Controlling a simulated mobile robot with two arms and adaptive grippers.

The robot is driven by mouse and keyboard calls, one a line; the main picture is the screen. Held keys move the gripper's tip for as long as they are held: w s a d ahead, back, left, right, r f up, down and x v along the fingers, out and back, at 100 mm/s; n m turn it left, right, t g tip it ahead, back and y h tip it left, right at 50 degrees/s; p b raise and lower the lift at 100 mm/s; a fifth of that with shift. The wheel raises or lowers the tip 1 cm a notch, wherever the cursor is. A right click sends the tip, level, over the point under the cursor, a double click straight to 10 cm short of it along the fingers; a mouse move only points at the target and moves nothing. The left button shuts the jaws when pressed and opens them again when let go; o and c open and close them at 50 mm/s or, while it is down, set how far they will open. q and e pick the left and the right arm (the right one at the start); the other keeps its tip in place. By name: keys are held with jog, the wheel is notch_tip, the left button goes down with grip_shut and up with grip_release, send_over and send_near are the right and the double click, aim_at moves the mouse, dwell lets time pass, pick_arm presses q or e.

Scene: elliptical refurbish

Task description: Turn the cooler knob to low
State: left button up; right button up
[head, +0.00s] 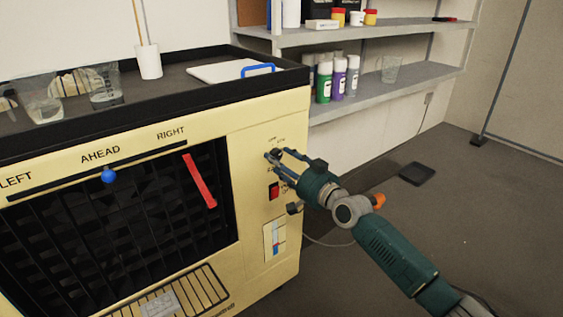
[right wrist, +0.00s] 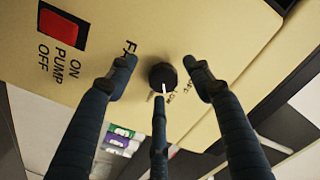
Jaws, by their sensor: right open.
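The cooler (head: 262,230) is a large cream box with a dark louvred grille on its front. Its knob (right wrist: 162,78) is small, round and black with a white pointer mark, with labels printed around it, partly hidden. In the head view the knob (head: 275,155) is at the upper right of the front panel, largely behind my fingers. My right gripper (right wrist: 158,88) is open, with dark fingers on either side of the knob and a third finger below it. I cannot tell whether any finger touches the knob. My left gripper is not in view.
A red pump switch (head: 273,190) sits below the knob. A blue slider (head: 109,175) and a red bar (head: 199,181) are at the grille. Cups and a white board (head: 222,72) stand on top. Shelves (head: 345,103) with spray cans are behind; the floor at right is mostly free.

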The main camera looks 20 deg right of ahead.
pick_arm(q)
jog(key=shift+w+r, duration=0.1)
pick_arm(e)
jog(key=v, duration=1.2)
jog(key=shift+r, duration=0.1)
